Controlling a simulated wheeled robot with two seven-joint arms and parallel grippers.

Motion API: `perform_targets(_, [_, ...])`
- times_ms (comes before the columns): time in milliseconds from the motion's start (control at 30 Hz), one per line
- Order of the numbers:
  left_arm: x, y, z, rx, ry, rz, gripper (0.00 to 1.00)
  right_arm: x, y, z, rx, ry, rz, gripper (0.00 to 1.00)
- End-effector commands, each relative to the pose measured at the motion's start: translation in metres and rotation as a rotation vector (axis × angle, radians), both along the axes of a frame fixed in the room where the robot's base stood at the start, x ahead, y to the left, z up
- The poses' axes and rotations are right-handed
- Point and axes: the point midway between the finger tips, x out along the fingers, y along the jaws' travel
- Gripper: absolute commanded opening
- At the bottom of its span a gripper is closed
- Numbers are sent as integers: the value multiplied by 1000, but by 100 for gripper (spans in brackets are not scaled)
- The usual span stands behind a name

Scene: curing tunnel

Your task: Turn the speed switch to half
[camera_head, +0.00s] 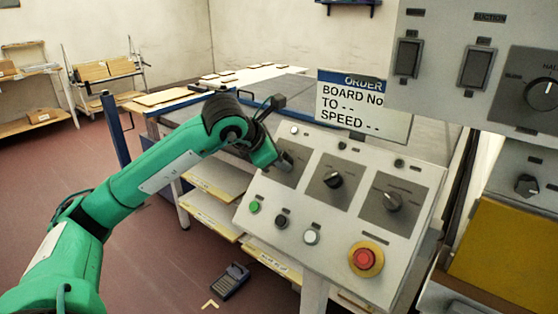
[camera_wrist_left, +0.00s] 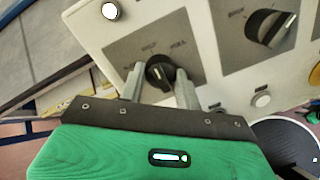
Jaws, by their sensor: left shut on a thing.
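The sloped grey control panel (camera_head: 285,212) carries three rotary switches in a row on dark plates. My left gripper (camera_head: 283,162) is at the leftmost switch and mostly hides it in the head view. In the left wrist view this black speed switch (camera_wrist_left: 159,71) sits between the two fingers of my left gripper (camera_wrist_left: 160,88), which are shut on it. Small labels lie around its far side, one looking like "FULL"; its exact pointing is hard to read. The middle switch (camera_head: 333,180) and right switch (camera_head: 393,201) are untouched. My right gripper is out of view.
Below the switches are several push buttons and a red emergency button (camera_head: 364,258) on a yellow ring. An order sign (camera_head: 362,103) stands behind the panel. An upper switch box (camera_head: 447,80) overhangs at right. Shelves (camera_head: 215,183) lie left of the panel.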

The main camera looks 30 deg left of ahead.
Motion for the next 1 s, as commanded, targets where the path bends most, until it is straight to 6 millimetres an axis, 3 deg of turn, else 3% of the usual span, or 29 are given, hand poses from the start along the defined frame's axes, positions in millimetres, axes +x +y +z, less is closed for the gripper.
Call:
perform_targets(467, [0,0,0,-9,2,8,10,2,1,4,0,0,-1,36])
perform_targets(500, [0,0,0,-9,2,8,35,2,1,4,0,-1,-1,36])
perform_targets(600, [0,0,0,-9,2,8,55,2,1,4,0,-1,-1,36])
perform_targets(1000, [-5,1,5,-8,0,8,55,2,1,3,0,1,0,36])
